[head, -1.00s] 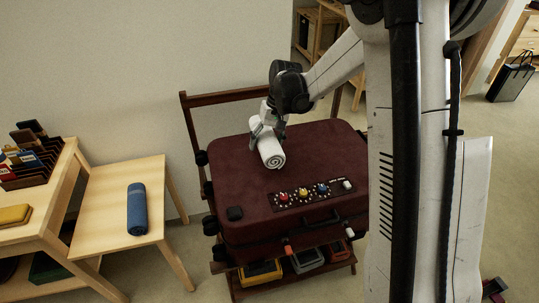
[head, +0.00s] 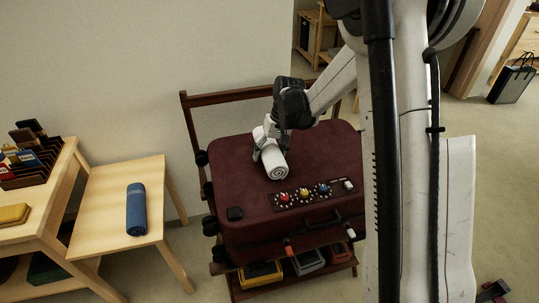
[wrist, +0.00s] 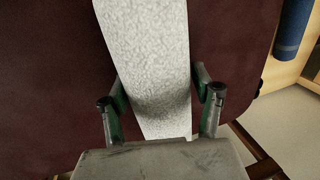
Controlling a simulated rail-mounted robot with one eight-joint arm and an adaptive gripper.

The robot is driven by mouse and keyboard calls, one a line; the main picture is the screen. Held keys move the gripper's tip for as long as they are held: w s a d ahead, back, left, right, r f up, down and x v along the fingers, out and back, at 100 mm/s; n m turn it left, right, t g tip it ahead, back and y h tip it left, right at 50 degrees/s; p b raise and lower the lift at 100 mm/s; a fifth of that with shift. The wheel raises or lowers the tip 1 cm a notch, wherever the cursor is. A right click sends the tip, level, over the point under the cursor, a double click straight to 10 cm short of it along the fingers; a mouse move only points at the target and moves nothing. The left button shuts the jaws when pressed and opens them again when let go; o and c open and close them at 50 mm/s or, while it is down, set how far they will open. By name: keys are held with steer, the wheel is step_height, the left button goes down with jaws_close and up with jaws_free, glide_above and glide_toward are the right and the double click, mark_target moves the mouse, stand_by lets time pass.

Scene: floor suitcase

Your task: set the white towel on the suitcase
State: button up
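The white towel (head: 273,163) is a roll with a spiral end, over the top of the maroon suitcase (head: 237,165). I cannot tell for sure whether it rests on the lid or hangs just above it. My gripper (head: 268,150) is at the towel's rear part, with its fingers on either side. The suitcase (wrist: 45,70) fills the background there.
The suitcase lies on a dark wooden rack (head: 190,130) with raised rails. Coloured dials (head: 303,194) sit near its front edge. A rolled blue towel (head: 136,209) lies on a light wooden bench (head: 100,207) at left. The lid left of the white towel is clear.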

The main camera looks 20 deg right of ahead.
steer(key=o, duration=0.3)
steer(key=shift+o, duration=0.2)
steer(key=shift+r, duration=0.1)
steer(key=p+v, duration=0.2)
steer(key=v, duration=0.9)
steer(key=shift+r, duration=0.25)
steer(key=shift+s+r, duration=0.15)
steer(key=shift+r, duration=0.35)
steer(key=s+a+r+t+h, duration=0.1)
steer(key=s+r+t, duration=0.1)
steer(key=s+r, duration=0.6)
steer(key=s+a+r+t+h, duration=0.1)
steer(key=s+a+r+t, duration=0.2)
steer(key=s, duration=0.9)
steer(key=s+d+f+t, duration=0.1)
steer(key=s+t, duration=0.1)
steer(key=s, duration=0.6)
steer(key=shift+s+d+h, duration=0.15)
steer(key=shift+s+h, duration=0.05)
steer(key=shift+h, duration=0.2)
